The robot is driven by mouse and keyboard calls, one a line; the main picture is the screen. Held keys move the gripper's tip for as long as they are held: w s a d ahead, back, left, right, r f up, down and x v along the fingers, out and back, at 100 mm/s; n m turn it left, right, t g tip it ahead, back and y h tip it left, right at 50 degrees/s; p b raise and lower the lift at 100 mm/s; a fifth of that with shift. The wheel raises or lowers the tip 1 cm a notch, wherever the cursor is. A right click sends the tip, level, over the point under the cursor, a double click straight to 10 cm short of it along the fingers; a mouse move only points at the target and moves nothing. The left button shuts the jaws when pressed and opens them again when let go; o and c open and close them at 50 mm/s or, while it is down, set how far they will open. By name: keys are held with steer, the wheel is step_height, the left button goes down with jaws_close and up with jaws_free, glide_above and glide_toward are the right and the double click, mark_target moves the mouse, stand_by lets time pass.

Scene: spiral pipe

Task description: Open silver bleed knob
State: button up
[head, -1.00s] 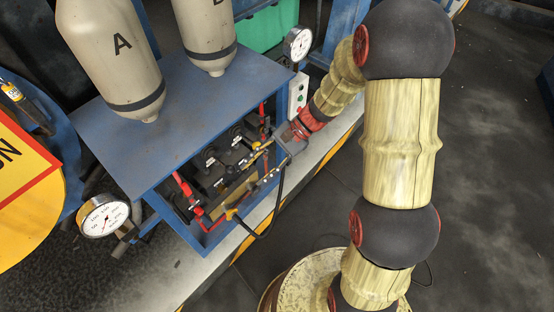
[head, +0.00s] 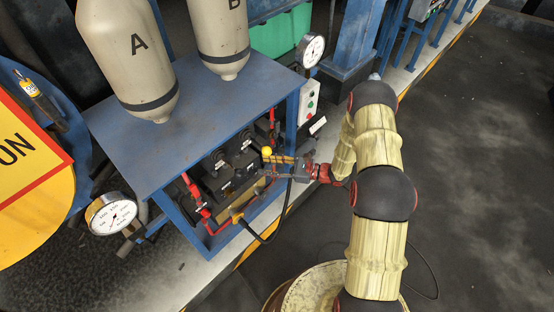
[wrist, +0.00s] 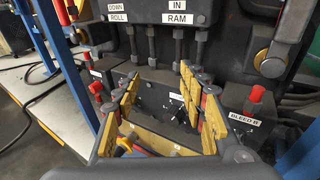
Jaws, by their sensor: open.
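My gripper (head: 275,165) is open at the open front of the blue stand, its fingers pointing left into the valve area. In the wrist view its two yellow-padded fingers (wrist: 160,76) stand apart, with a dark valve block (wrist: 160,99) bearing a dial and white marks beyond and between them. A "BLEED B" label (wrist: 245,119) is on a dark block right of the right finger, below a red-capped fitting (wrist: 257,93). I cannot clearly pick out a silver bleed knob; the fingers hide part of the panel. No grip on anything shows.
The blue stand (head: 165,150) carries tanks A (head: 135,75) and B (head: 222,45) above its top. A yellow ball (head: 267,152) is close to my fingers. Black hoses, red fittings and a blue post (wrist: 305,150) crowd the area. Open floor (head: 470,170) lies at right.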

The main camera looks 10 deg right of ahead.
steer(key=w+d+f+m+t+h, duration=0.4)
steer(key=d+f+m+t+h, duration=0.2)
steer(key=d+f+m+t, duration=0.5)
steer(key=w+a+f+n+g+b, duration=0.2)
steer(key=w+a+g, duration=0.1)
steer(key=w, duration=0.3)
steer(key=shift+w+a+b, duration=0.3)
steer(key=shift+w+a, duration=0.1)
steer(key=shift+a, duration=0.4)
steer(key=shift+r, duration=0.1)
steer(key=c, duration=0.3)
steer(key=c, duration=0.8)
